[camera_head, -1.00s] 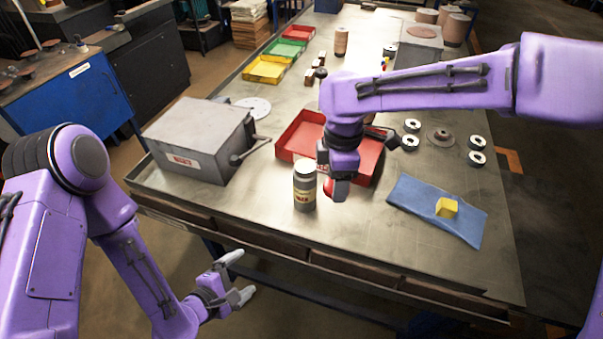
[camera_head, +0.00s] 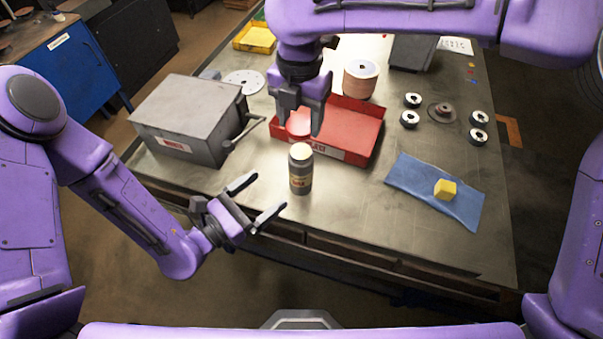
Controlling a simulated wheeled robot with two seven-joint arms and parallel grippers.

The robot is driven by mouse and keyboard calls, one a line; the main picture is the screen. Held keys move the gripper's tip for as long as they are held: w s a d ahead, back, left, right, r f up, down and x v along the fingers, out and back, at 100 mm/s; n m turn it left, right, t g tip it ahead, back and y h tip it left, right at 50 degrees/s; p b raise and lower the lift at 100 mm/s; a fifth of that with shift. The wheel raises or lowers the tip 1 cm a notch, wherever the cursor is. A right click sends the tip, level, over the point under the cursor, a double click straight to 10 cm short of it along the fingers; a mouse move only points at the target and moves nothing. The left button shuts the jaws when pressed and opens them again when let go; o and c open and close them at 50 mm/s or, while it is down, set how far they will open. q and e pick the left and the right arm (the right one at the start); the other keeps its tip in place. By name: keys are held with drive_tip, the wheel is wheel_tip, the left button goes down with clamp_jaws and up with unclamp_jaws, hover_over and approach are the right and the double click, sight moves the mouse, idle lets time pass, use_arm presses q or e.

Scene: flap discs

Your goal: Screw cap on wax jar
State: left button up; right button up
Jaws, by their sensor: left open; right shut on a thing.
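The wax jar (camera_head: 300,174), a grey cylinder with a cream top and a small label, stands upright on the metal bench near its front edge. My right gripper (camera_head: 299,124) points down and is shut on a red round cap (camera_head: 298,121), held beyond the jar and in front of the red tray in the picture. The cap is apart from the jar. My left gripper (camera_head: 257,199) is open and empty, at the bench's front edge, left of the jar. Its fingers point toward the jar without touching it.
A red tray (camera_head: 362,146) lies behind the jar. A grey box with a lever (camera_head: 190,115) stands left. Several metal rings and a copper-coloured spool (camera_head: 360,78) are farther back. Bench between jar and cloth is clear.

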use_arm(q)
drive_tip(key=x, duration=0.4)
drive_tip(key=shift+w+f, duration=0.25)
drive_tip(key=shift+w, duration=0.25)
use_arm(e)
drive_tip(key=shift+w+a+f, duration=0.1)
drive_tip(key=shift+w+f, duration=0.2)
drive_tip(key=shift+w, duration=0.25)
use_arm(q)
drive_tip(key=x, duration=0.6)
drive_tip(key=shift+w+d+r, duration=0.1)
drive_tip(key=shift+d, duration=0.3)
use_arm(e)
drive_tip(key=shift+s+r, duration=0.1)
drive_tip(key=shift+s, duration=0.15)
use_arm(q)
drive_tip(key=shift+w+d, duration=0.25)
drive_tip(key=shift+w, duration=0.15)
use_arm(e)
drive_tip(key=shift+w, duration=0.15)
use_arm(q)
drive_tip(key=shift+s, duration=0.1)
drive_tip(key=shift+c, duration=0.8)
drive_tip(key=c, duration=1.3)
drive_tip(key=shift+c, duration=0.2)
use_arm(e)
hover_over(301, 151)
drive_tip(key=shift+f, duration=2.55)
drive_tip(key=shift+f, duration=0.9)
drive_tip(key=shift+f, duration=0.55)
